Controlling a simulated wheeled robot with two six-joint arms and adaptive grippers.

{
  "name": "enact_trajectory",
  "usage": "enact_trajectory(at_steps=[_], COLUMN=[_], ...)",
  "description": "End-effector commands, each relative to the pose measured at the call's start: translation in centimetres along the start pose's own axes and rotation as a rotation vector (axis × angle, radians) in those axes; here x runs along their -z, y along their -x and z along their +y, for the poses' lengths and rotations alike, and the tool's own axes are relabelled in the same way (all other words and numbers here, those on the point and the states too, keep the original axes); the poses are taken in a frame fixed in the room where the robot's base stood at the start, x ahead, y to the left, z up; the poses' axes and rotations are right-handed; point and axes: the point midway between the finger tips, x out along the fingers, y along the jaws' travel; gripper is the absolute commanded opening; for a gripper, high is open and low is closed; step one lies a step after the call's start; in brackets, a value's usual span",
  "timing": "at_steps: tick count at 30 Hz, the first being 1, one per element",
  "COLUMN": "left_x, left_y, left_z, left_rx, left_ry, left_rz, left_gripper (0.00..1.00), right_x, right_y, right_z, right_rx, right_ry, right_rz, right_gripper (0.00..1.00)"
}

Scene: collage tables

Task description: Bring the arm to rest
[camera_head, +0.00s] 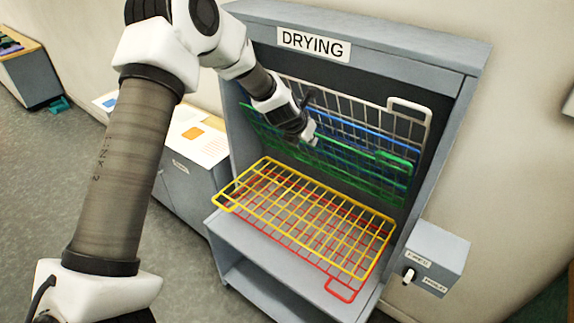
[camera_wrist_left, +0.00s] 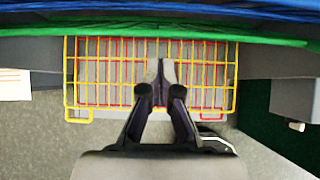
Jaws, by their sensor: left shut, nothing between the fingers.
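My left arm comes in from the left in the head view and reaches into the grey drying cabinet. My left gripper (camera_head: 312,138) is in front of the raised green rack, near the cabinet's opening. In the left wrist view my left gripper (camera_wrist_left: 161,68) is shut and empty, its fingertips together. Behind them in that view are the yellow rack (camera_wrist_left: 70,85) and the red rack. The gripper looks apart from the lower racks, but its exact gap to the green rack cannot be told. My right gripper is not in view.
The cabinet (camera_head: 258,22) holds tilted-up white (camera_head: 419,108), blue and green (camera_head: 407,163) racks. Yellow (camera_head: 285,162) and red racks lie flat below. A small grey box (camera_head: 440,258) with a switch juts from the right side. A low cabinet (camera_head: 185,185) with papers stands to the left.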

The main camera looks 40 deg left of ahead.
Motion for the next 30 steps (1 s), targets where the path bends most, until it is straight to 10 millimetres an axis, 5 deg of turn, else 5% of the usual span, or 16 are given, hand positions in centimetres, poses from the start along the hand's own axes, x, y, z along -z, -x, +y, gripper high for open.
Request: enact_trajectory(at_steps=[12,23,26,30], left_x=[7.2,8.5,11.4,20.6], left_y=[6.0,6.3,4.2,-0.4], left_z=[-0.1,-0.1,-0.4,-2.7], left_rx=[0.005,0.003,0.001,0.008], left_ry=[0.004,-0.001,-0.015,-0.113], left_rz=[-0.004,0.005,0.063,0.254], left_gripper=[0.0,0.0,0.0,0.0], right_x=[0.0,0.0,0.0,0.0], right_y=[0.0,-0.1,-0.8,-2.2], right_z=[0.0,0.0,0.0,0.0], right_rx=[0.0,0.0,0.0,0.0], right_ry=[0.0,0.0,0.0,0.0], right_rz=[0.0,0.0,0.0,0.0], right_gripper=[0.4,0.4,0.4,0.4])
